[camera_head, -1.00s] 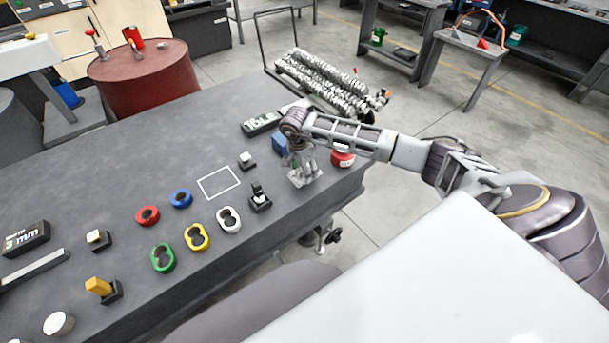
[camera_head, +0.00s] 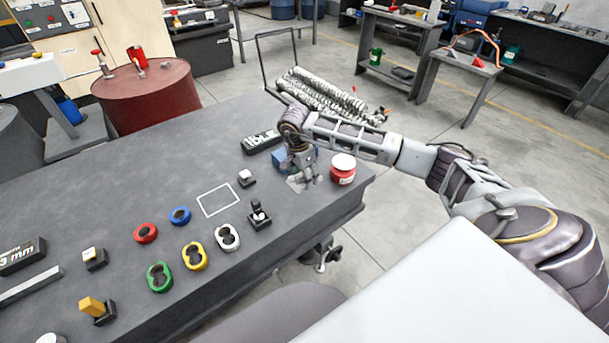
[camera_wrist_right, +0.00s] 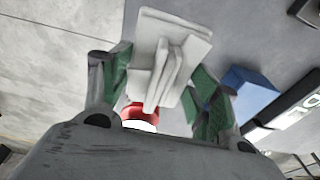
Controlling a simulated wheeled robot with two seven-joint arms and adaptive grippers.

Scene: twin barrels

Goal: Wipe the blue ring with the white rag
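The blue ring (camera_head: 180,216) lies on the dark grey table, left of a white square outline. The white rag (camera_wrist_right: 146,56) shows in the right wrist view as a pale square with a raised fold in its middle. In the head view the rag (camera_head: 296,184) is mostly hidden under my right gripper, near the table's right end. My right gripper (camera_wrist_right: 163,90) has its green-padded fingers apart, one on each side of the fold, with gaps to it. The head view also shows this gripper (camera_head: 305,177). My left gripper is in no view.
A red jar with a white lid (camera_head: 343,169) stands right of the right gripper, by the table edge. A blue block (camera_head: 280,158) is close behind it. Red (camera_head: 146,233), green (camera_head: 159,277), yellow (camera_head: 195,256) and white (camera_head: 227,237) rings lie near the blue one.

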